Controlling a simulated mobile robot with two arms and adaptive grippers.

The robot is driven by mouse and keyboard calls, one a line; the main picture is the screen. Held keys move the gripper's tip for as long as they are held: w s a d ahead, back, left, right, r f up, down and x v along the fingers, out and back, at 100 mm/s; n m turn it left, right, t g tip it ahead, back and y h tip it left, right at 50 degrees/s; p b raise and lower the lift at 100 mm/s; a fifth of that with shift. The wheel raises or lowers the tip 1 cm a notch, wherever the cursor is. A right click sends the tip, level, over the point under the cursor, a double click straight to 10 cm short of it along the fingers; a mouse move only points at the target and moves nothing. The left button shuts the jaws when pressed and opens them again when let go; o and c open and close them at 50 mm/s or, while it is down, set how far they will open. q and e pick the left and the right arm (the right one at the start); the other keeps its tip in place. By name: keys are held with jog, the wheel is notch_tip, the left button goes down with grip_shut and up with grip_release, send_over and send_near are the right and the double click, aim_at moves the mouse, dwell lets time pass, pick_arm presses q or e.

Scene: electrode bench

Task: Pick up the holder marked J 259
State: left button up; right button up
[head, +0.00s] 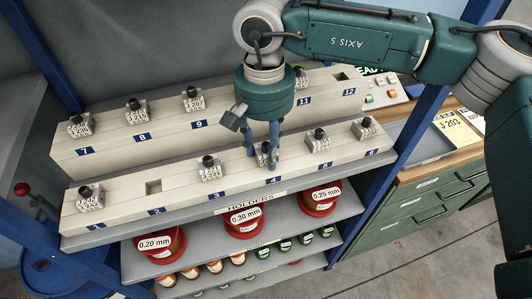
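Pale block-shaped holders with black knobs sit in two numbered rows; their small labels are too small to read surely, so I cannot tell which is J 259. My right gripper (263,152) points down at place 4 in the front row. Its two blue fingers stand apart, one on either side of the holder at place 4 (263,160), which they partly hide. That holder appears still down in the row. I cannot tell whether the fingers touch it. My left gripper is out of view.
Neighbouring holders stand at place 3 (210,170) and place 5 (318,141). Place 2 (153,187) is an empty slot. Blue rack posts (409,127) flank the rows. Red wire spools (244,222) sit on the shelf below. A wooden bench (436,166) is at the right.

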jog(key=shift+c, duration=1.1)
jog(key=shift+r, duration=0.1)
jog(key=shift+r+b, duration=0.4)
jog(key=shift+r, duration=0.05)
notch_tip(320, 180, up, 2)
jog(key=shift+w+r+b, duration=0.1)
jog(key=shift+b, duration=0.5)
jog(key=s+a+b, duration=0.3)
jog(key=s+a, duration=0.1)
jog(key=s, duration=0.4)
jog(key=s+a+b, duration=0.3)
jog(key=s+a, duration=0.1)
jog(key=s, duration=0.4)
jog(key=shift+s+r, duration=0.15)
jog(key=shift+a+r, duration=0.1)
jog(key=shift+r, duration=0.05)
